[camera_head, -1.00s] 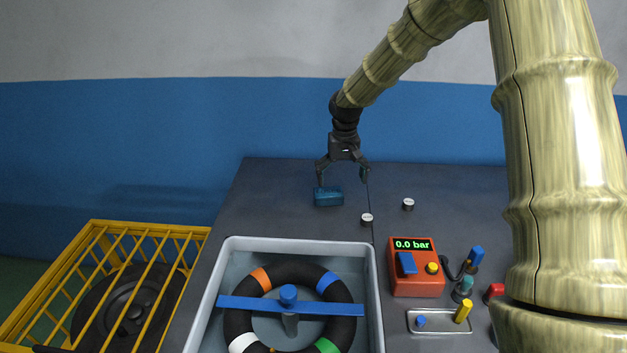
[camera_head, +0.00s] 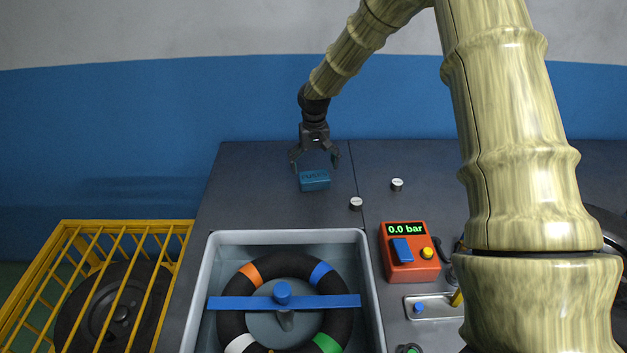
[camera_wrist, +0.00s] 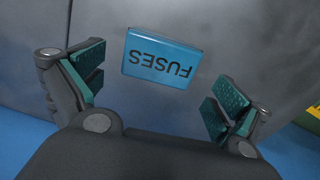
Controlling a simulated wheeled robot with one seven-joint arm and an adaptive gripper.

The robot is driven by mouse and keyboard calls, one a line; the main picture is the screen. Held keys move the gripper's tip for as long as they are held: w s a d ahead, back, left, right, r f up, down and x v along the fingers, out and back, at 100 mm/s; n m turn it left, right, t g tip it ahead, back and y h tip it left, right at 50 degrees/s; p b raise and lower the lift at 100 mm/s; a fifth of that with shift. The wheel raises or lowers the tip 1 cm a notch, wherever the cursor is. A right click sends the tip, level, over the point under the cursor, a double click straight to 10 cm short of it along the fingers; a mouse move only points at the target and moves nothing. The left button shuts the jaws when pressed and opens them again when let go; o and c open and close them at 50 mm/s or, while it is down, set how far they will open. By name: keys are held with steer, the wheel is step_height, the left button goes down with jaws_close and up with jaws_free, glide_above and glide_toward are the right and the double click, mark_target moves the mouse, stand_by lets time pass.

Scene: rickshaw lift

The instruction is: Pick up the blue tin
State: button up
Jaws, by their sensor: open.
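The blue tin (camera_head: 314,181) is a small box on the dark table top toward the back. In the wrist view the tin (camera_wrist: 162,58) shows the word FUSES, upside down, on its upper face. My gripper (camera_head: 315,162) is open and empty, pointing down just above and behind the tin in the head view. In the wrist view the tin lies ahead of the two teal-padded fingers (camera_wrist: 158,92), roughly between their lines and nearer the top edge. I see no finger touching it.
Two small white-topped cylinders (camera_head: 356,204) (camera_head: 397,185) stand right of the tin. In front is a grey tub (camera_head: 222,254) with a tyre and blue bar. An orange gauge box (camera_head: 410,266) reads 0.0 bar. A yellow cage (camera_head: 112,226) stands left. Table left of the tin is clear.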

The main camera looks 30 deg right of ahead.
mark_target(315, 175)
steer(key=shift+w+f, duration=0.25)
steer(key=shift+f, duration=0.1)
steer(key=shift+s+f+p, duration=0.1)
steer(key=shift+f+p, duration=0.15)
steer(key=shift+p, duration=0.15)
steer(key=shift+s+f+p, duration=0.45)
steer(key=shift+s+f, duration=0.05)
steer(key=shift+s, duration=0.1)
steer(key=shift+w+f, duration=0.2)
steer(key=shift+f, duration=0.5)
steer(key=shift+w+f, duration=0.2)
steer(key=shift+f, duration=0.45)
steer(key=shift+s+r, duration=0.2)
steer(key=shift+w+f, duration=0.1)
steer(key=c, duration=0.9)
